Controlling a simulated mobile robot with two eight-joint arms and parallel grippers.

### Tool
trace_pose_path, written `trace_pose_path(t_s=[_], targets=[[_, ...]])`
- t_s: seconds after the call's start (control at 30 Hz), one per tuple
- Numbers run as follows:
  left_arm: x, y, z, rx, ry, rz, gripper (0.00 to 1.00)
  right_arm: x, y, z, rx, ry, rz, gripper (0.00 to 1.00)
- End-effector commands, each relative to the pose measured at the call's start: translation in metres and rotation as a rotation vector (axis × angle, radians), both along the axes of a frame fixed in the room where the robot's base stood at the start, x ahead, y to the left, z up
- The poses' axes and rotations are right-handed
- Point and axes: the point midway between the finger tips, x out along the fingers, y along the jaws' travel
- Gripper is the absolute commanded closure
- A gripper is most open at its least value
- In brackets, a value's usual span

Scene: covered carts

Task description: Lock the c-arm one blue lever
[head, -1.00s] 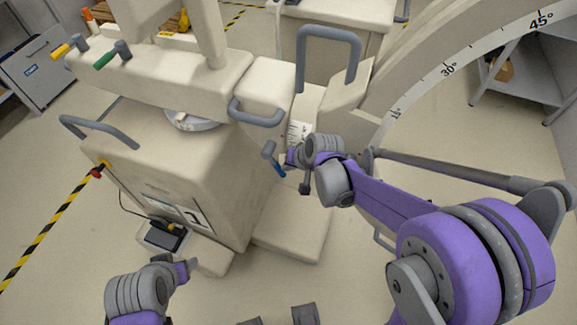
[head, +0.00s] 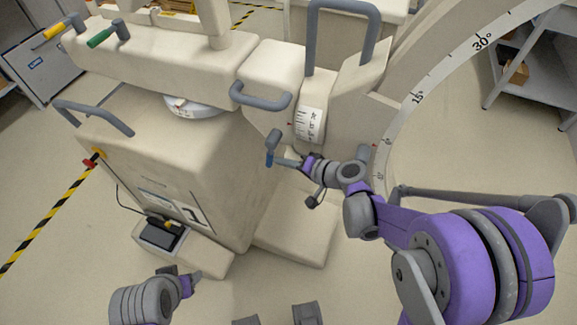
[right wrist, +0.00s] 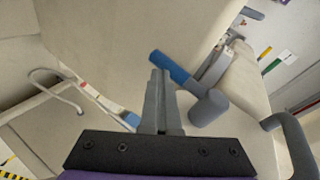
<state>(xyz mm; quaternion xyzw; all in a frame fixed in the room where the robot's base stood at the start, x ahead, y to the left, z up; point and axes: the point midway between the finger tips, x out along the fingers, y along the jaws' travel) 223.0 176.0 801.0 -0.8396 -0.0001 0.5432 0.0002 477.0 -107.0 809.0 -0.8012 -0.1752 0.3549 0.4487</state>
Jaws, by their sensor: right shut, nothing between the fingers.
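The blue lever (head: 269,159) sticks out from the side of the cream C-arm body, with a grey knob end (head: 274,137) above its blue part in the head view. It points almost straight down there. In the right wrist view the blue part (right wrist: 170,66) runs diagonally down to the grey end (right wrist: 209,108). My right gripper (head: 279,162) is shut and empty, with its fingertips (right wrist: 158,74) right beside the blue part. I cannot tell whether they touch it. My left gripper (head: 184,273) hangs low, away from the lever, and its jaws are unclear.
A yellow lever (head: 54,31) and a green lever (head: 101,38) are at the upper left. A grey handle (head: 260,102) juts out above the blue lever. The large C-arm arc (head: 416,98) curves at the right. Open floor shows at the left.

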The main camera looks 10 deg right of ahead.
Motion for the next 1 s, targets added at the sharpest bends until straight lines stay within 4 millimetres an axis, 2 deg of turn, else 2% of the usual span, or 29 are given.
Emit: trace_pose_path(t_s=[0.03, 0.23, 0.6, 1.0], targets=[[0.0, 0.0, -0.008, 0.0, 0.003, 0.0, 0.41, 0.002, 0.003, -0.006, 0.036, -0.021, 0.001, 1.0], [0.0, 0.0, -0.017, 0.0, 0.006, 0.0, 0.41, 0.007, 0.013, -0.005, 0.083, -0.054, 0.004, 1.0], [0.0, 0.0, -0.02, 0.0, 0.007, 0.0, 0.41, 0.013, 0.022, -0.006, 0.082, -0.053, 0.004, 1.0], [0.0, 0.0, -0.02, 0.0, 0.007, 0.0, 0.41, 0.014, 0.023, -0.006, 0.081, -0.052, 0.003, 1.0]])
